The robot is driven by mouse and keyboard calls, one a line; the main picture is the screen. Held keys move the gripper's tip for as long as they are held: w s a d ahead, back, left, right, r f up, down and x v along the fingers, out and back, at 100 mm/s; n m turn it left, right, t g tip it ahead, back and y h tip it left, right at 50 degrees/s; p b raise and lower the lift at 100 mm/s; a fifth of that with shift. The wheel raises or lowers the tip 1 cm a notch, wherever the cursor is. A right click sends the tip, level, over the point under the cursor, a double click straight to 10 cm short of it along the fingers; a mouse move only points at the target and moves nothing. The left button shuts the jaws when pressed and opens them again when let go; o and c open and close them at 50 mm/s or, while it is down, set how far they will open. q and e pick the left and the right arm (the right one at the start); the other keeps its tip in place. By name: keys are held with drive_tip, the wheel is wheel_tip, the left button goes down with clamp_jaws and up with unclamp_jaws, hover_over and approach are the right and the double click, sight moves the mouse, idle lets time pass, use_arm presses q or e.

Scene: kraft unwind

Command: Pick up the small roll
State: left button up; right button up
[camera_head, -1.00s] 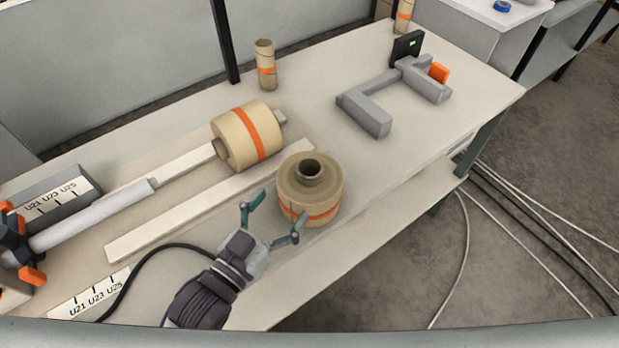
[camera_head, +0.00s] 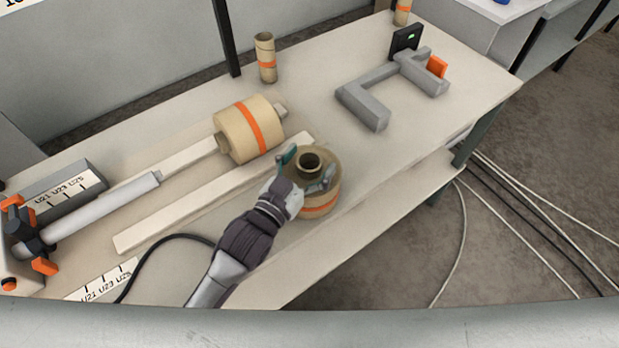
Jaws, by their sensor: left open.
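A short kraft roll (camera_head: 321,205) with an orange band stands on end near the table's front edge, its hollow core sticking up from the top. My left gripper (camera_head: 308,168) is over the top of this roll, with its open fingers on either side of the core. I cannot tell whether the fingers touch the core. A kraft roll with an orange band (camera_head: 248,130) lies on its side on a shaft behind and to the left. My right gripper is not in view.
A narrow kraft tube (camera_head: 265,58) stands at the back, and another (camera_head: 403,12) at the far corner. A grey bracket (camera_head: 365,105) sits at the right. A long pale bar (camera_head: 205,198) lies left of my gripper. A black cable (camera_head: 165,247) curves nearby.

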use_arm(q)
clamp_jaws()
drive_tip(key=shift+r, duration=0.15)
idle(0.4)
drive_tip(key=shift+r, duration=0.1)
